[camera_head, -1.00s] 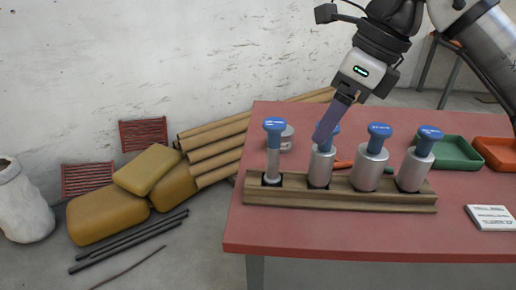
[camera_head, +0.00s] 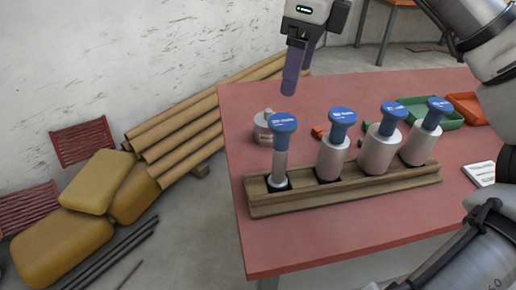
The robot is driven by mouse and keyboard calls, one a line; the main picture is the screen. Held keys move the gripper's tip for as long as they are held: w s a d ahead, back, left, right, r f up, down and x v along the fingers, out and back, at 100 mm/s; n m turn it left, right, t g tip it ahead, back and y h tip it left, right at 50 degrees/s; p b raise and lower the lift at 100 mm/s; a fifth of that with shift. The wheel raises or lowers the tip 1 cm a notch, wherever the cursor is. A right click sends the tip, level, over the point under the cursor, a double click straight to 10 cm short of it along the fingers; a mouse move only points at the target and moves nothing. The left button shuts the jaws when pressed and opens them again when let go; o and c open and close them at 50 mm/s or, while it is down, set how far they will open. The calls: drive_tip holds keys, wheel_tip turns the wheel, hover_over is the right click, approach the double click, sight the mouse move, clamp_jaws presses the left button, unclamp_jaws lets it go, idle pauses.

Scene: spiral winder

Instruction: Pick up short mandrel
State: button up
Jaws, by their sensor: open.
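Several mandrels with blue caps stand in a row in a wooden rack (camera_head: 345,194) on the red table. The leftmost (camera_head: 280,162) has a thin pale shaft. The second (camera_head: 333,157), third (camera_head: 380,151) and rightmost (camera_head: 419,146) have wider grey metal bodies. Which of them is the short mandrel I cannot tell for sure; their cap labels are too small to read. My gripper (camera_head: 296,78) is open and empty, pointing down above and behind the leftmost mandrel's cap, apart from it.
A small metal container (camera_head: 265,128) stands behind the leftmost mandrel. A green tray (camera_head: 428,113) and an orange tray (camera_head: 467,108) lie at the back right. A white card (camera_head: 481,173) is at the right. The table's front left is clear. Cardboard tubes (camera_head: 190,135) lie beside the table.

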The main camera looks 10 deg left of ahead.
sight(283, 121)
drive_tip(key=f, duration=0.4)
drive_tip(key=a+f, duration=0.1)
drive_tip(key=f, duration=0.4)
drive_tip(key=a+f, duration=0.1)
drive_tip(key=f, duration=0.3)
drive_tip(key=shift+w+f, duration=0.3)
drive_tip(key=shift+f, duration=0.05)
drive_tip(key=c, duration=1.6)
